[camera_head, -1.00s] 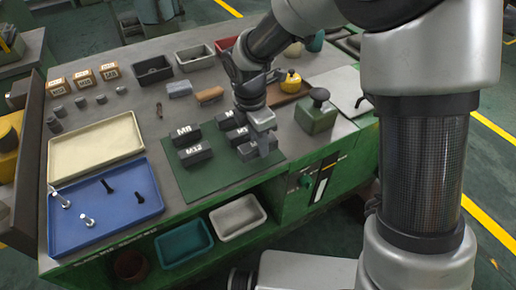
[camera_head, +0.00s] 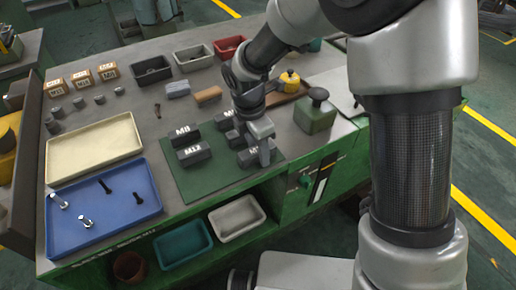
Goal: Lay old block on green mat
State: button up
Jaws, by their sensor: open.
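The green mat (camera_head: 205,182) lies on the bench top near its front edge. I cannot tell which is the old block. My gripper (camera_head: 263,158) is open, pointing down over the right part of the mat, at the right end of the nearest block. My wrist and fingers hide part of that block, so contact cannot be told.
A blue tray (camera_head: 136,212) with several bolts and a cream tray (camera_head: 95,152) lie left. A green box with a knob (camera_head: 315,115) stands right of the mat. Small bins, labelled boxes and a yellow-topped pot (camera_head: 290,79) are farther back. The mat's front strip is clear.

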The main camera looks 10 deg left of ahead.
aim_at(253, 151)
notch_tip(253, 151, up, 12)
jog(key=a+p, duration=0.1)
jog(key=s+d+r+m+t, duration=0.1)
jog(key=s+d+r+m, duration=0.2)
jog(key=d+r+m, duration=0.25)
jog(key=s+d+r+m+t, duration=0.1)
jog(key=s+d+r+m, duration=0.25)
jog(key=d+m, duration=0.3)
jog(key=s+d+r+m+t+y, duration=0.1)
jog(key=s+d+r+m+t, duration=0.1)
jog(key=s+d+m, duration=0.7)
jog(key=d+m, duration=0.1)
jog(key=m, duration=0.3)
jog(key=shift+s+r+t, duration=0.35)
jog(key=shift+t, duration=0.05)
